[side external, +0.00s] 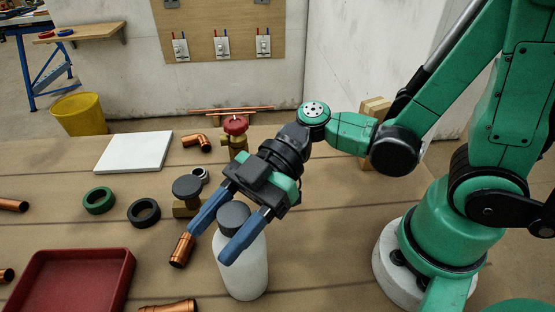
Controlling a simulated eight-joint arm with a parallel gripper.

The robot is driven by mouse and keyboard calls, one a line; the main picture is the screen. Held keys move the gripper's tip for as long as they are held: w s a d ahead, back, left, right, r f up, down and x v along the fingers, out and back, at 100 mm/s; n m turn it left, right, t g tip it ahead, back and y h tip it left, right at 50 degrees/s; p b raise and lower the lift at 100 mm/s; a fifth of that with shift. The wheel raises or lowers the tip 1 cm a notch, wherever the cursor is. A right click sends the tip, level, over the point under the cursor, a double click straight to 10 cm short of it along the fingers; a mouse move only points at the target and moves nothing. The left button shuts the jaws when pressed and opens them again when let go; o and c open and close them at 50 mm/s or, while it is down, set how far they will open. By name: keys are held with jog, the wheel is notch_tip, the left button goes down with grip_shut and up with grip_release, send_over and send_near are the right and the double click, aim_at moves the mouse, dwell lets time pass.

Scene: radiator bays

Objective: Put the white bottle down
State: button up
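The white bottle (245,275) with a dark grey cap (234,215) is upright near the front middle of the table in the side external view. My gripper (208,247) reaches down to it from the upper right. Its two blue fingers lie on either side of the bottle's top. The nearer finger crosses in front of the bottle's shoulder, and the other passes behind and left of the cap. I cannot tell whether the fingers press on the bottle or stand slightly apart from it. Whether the bottle's base touches the table is also unclear.
A copper fitting (181,250) is just left of the bottle, and another (168,306) lies at the front edge. A red tray (75,256) is at front left. A red-handled valve (236,128), dark-knobbed part (187,187), rings (144,212) and white plate (134,152) stand behind. Table right of the bottle is clear.

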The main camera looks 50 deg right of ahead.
jog(key=o, duration=0.3)
jog(key=v, duration=1.2)
jog(key=w+d+f+m+t+h, duration=0.1)
jog(key=w+d+m+t+h, duration=0.1)
jog(key=m+h, duration=0.3)
jog(key=w+d+f+m+t+h, duration=0.1)
jog(key=w+d+m+t+h, duration=0.1)
jog(key=m, duration=0.5)
jog(key=w+d+f+m+t+h, duration=0.1)
jog(key=w+d+m+t+h, duration=0.1)
jog(key=m+h, duration=0.4)
jog(key=shift+w+d+t+h, duration=0.15)
jog(key=shift+d+t+h, duration=0.55)
jog(key=shift+d, duration=0.4)
jog(key=shift+f, duration=0.1)
